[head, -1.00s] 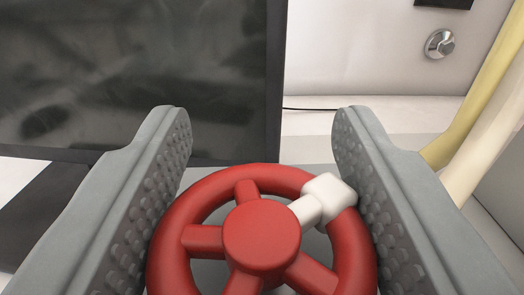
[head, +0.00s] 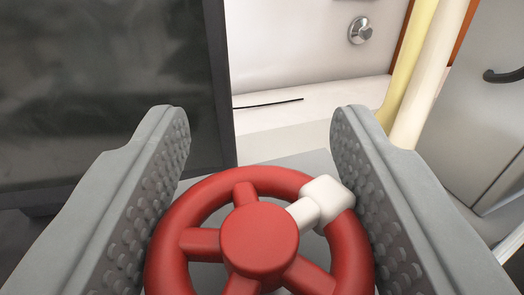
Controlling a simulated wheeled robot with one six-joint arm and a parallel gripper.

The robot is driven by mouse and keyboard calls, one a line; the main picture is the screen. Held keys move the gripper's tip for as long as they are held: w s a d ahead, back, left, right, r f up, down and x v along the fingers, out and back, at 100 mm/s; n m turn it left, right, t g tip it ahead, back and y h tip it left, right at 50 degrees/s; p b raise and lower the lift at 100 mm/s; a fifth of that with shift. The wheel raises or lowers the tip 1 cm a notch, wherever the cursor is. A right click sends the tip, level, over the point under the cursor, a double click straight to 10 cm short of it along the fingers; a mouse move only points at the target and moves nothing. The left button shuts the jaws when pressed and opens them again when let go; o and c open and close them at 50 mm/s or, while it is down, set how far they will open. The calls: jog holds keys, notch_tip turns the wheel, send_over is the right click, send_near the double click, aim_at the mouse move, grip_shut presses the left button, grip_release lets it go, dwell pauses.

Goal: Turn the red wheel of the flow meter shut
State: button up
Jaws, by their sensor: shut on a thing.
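The red wheel (head: 260,238) is at the bottom middle of the head view, with a round hub and several spokes. One spoke is white and ends in a white block (head: 326,200) on the rim at the upper right. My gripper (head: 260,150) has one grey studded finger on each side of the wheel and is shut on its rim. The lower part of the wheel is cut off by the picture's edge. The flow meter's body is mostly hidden beneath the wheel.
A large dark panel (head: 105,90) stands at the left behind my gripper. A pale wall with a round metal knob (head: 361,31) is at the back. Yellow and cream pipes (head: 425,75) and a grey door with a black handle (head: 503,76) are at the right.

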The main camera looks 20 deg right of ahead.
jog(key=shift+h, duration=0.3)
jog(key=o, duration=1)
jog(key=v, duration=1.7)
jog(key=shift+s+a, duration=0.15)
jog(key=shift+s, duration=0.05)
